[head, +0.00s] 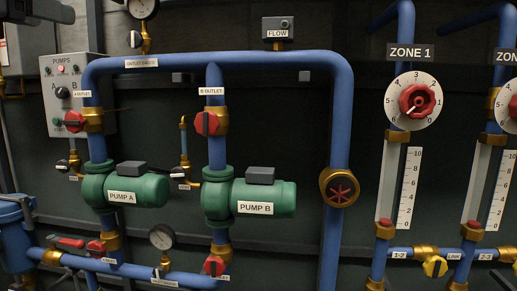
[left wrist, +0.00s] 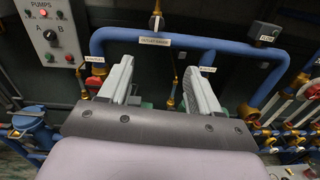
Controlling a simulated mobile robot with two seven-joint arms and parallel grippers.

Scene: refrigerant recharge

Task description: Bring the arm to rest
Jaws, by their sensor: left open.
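My left gripper (left wrist: 159,70) shows in the left wrist view. Its two grey fingers stand wide apart with nothing between them, so it is open and empty. The fingers point toward the blue pipework and its outlet labels, apparently apart from it; the exact distance is unclear. No arm or gripper of mine can be made out in the head view. My right gripper shows in neither view.
Green Pump A (head: 137,188) and Pump B (head: 265,197) sit on blue pipes (head: 270,61) along a dark wall. The pumps panel (head: 76,90) is at the left. The Zone 1 dial (head: 416,101) and flow tube (head: 410,190) are at the right.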

